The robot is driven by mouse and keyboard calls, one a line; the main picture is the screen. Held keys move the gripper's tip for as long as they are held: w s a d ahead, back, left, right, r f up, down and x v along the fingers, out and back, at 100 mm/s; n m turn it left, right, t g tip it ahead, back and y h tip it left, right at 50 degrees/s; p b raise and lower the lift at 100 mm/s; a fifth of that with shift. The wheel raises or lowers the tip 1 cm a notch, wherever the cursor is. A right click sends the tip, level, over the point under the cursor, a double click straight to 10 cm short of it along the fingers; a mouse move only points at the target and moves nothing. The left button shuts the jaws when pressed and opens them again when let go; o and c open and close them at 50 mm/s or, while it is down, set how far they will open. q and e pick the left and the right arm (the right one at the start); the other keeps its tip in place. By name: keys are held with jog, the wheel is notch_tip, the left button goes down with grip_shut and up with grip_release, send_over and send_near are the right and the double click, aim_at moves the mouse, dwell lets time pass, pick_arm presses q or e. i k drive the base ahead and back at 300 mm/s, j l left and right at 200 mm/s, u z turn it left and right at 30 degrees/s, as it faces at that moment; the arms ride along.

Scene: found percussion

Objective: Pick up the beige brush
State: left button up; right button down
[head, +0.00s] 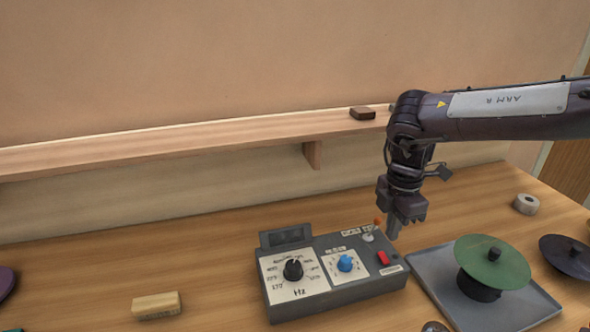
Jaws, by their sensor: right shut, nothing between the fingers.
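The beige brush (156,305) lies on the wooden table at the lower left. It is a small pale block, apart from other things. My right gripper (394,232) points down, shut and empty, at the back right corner of a grey control box. It is well to the right of the brush. My left gripper is not in view.
The grey control box (335,310) with knobs and a red switch stands between the brush and my right gripper. A grey tray (428,265) holds a green disc (492,262). A tape roll (526,204) and dark disc (568,257) lie right. A shelf (200,145) runs along the wall.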

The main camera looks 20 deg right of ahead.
aim_at(146, 307)
jog(key=k, duration=1.5)
